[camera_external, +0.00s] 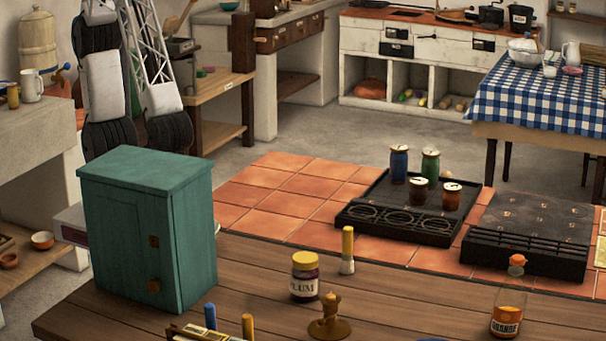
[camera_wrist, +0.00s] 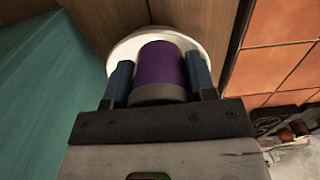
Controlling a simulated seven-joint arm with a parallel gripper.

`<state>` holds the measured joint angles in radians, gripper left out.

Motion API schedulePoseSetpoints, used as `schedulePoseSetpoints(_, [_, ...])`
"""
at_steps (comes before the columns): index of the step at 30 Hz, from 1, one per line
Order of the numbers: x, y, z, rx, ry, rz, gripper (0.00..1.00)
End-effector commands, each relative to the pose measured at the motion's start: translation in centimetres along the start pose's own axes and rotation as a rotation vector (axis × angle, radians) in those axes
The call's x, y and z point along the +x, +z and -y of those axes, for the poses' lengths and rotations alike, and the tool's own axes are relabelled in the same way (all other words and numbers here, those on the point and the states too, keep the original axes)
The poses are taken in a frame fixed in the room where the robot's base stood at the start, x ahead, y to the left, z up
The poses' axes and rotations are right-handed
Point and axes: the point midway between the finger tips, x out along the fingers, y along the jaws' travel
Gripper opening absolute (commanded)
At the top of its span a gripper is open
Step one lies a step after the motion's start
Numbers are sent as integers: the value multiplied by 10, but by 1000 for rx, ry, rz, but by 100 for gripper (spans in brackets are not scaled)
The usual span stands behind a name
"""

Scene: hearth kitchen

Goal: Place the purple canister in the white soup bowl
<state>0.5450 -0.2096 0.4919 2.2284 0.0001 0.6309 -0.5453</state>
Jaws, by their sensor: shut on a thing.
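The purple canister (camera_wrist: 165,63), with a grey band at its near end, is between the two blue-grey fingers of my gripper (camera_wrist: 160,77) in the wrist view. My gripper is shut on it. The white bowl (camera_wrist: 150,33) shows as a pale round rim behind and around the canister in the wrist view, over brown wood. I cannot tell whether the canister touches the bowl or is above it. In the external view, the canister, bowl and gripper are hidden, seemingly behind the teal cabinet.
The teal cabinet (camera_external: 135,240) stands close at the left of my gripper in the wrist view (camera_wrist: 50,90). A plum jar (camera_external: 304,278), a yellow-topped shaker (camera_external: 347,250), a brass candlestick (camera_external: 330,318) and an orange jar (camera_external: 508,313) stand on the wooden counter (camera_external: 410,300).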

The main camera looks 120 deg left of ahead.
Motion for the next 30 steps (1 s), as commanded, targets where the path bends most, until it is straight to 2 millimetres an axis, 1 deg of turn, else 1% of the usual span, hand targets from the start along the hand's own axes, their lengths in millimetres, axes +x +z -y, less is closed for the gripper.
schedulePoseSetpoints(3, [1,-12,-7,0,0,1,24])
schedulePoseSetpoints(7, [2,-19,-11,0,0,0,24])
schedulePoseSetpoints(20, [3,-21,-12,0,0,0,24])
schedulePoseSetpoints(23, [8,-21,-12,0,-1,1,24])
schedulePoseSetpoints(30, [32,-21,-12,0,-1,1,24])
